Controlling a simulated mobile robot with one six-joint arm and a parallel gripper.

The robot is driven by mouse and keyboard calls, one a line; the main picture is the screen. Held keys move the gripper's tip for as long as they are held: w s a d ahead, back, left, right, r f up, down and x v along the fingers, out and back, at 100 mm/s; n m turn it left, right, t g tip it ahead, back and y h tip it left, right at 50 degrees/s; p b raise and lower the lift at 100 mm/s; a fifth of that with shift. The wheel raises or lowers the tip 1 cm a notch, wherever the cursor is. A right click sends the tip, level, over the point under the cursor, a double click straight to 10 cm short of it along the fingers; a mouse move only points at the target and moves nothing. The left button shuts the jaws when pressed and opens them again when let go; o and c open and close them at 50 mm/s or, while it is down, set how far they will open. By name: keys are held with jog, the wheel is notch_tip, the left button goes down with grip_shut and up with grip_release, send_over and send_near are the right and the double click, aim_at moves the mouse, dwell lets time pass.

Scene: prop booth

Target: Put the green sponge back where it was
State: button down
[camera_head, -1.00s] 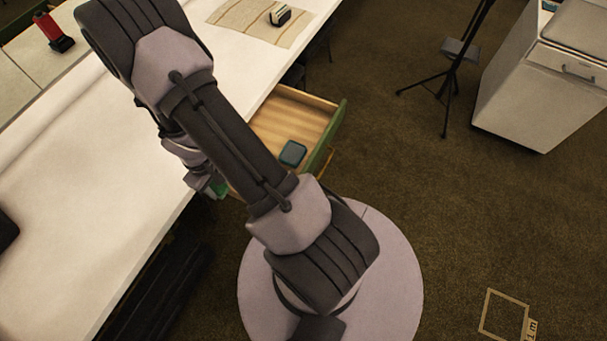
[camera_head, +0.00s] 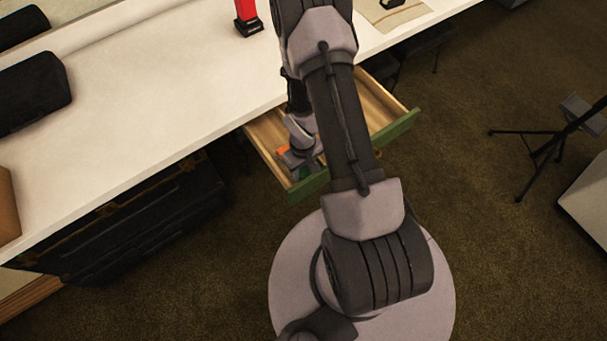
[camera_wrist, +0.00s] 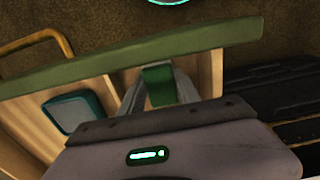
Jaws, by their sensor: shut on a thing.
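The green sponge (camera_wrist: 159,86) is between the two fingers of my gripper (camera_wrist: 160,90) in the wrist view. A small green patch of the sponge (camera_head: 304,173) shows below my wrist in the head view. My gripper (camera_head: 305,170) is shut on it, at the left part of an open wooden drawer (camera_head: 268,135) with a green front (camera_head: 395,131). In the wrist view the sponge is just inside the green drawer front (camera_wrist: 130,64). I cannot tell whether it touches the drawer floor. My arm hides the drawer's middle in the head view.
A teal square item (camera_wrist: 72,113) lies in the drawer. A small orange patch (camera_head: 283,150) shows beside my wrist. The white table (camera_head: 150,100) overhangs the drawer, with a red item (camera_head: 247,15) on it. Black cases (camera_head: 140,225) stand underneath. A tripod (camera_head: 540,150) stands right.

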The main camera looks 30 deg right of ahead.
jog(key=shift+r+p, duration=0.1)
jog(key=shift+p, duration=0.25)
jog(key=c, duration=0.9)
grip_release()
jog(key=shift+f, duration=0.2)
jog(key=shift+o, duration=0.2)
